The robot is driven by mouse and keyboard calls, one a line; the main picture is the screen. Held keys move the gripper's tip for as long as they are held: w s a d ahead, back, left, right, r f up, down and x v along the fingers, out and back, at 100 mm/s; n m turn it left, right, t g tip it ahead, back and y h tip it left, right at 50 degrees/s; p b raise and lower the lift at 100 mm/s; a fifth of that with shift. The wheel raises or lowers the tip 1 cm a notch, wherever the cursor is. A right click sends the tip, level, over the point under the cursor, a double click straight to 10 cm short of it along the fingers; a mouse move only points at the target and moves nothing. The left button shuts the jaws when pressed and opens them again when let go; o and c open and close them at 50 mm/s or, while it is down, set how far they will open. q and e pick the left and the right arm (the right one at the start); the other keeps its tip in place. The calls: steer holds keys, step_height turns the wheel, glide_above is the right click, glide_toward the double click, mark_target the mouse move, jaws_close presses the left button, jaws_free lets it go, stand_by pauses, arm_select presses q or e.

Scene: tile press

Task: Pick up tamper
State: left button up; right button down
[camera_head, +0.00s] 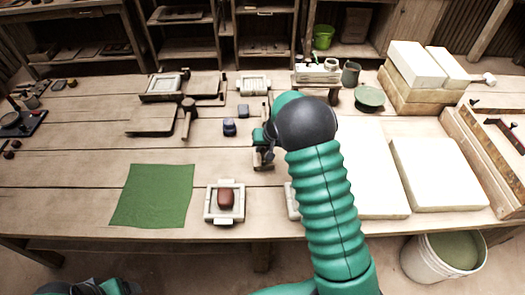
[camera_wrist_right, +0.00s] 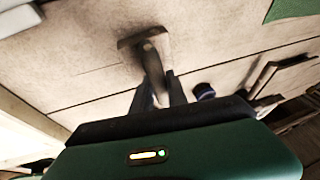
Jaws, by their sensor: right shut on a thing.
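The tamper (camera_wrist_right: 152,62) has a slim handle and a flat, wide foot, seen in the right wrist view. My right gripper (camera_wrist_right: 158,98) is shut on its handle, with a finger on each side. In the head view the tamper (camera_head: 263,164) shows partly below my right gripper (camera_head: 266,143), near the middle of the table. My right arm hides part of it there. I cannot tell whether its foot touches the table. Only a bit of my left arm shows at the bottom left edge; its gripper is out of view.
A green cloth (camera_head: 152,196) lies at the left front, beside a mould with a reddish clay lump (camera_head: 226,199). White slabs (camera_head: 430,175) lie at the right. A white bucket (camera_head: 443,255) stands on the floor.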

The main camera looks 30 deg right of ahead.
step_height(320, 180, up, 3)
steer(key=shift+f, duration=0.15)
steer(key=s+a+r+b, duration=0.1)
steer(key=s+a, duration=0.3)
steer(key=s, duration=0.3)
steer(key=s+a, duration=0.3)
steer(key=s, duration=0.4)
steer(key=shift+a+r+b, duration=0.35)
steer(key=shift+b, duration=0.05)
steer(key=c, duration=2)
jaws_free()
jaws_close()
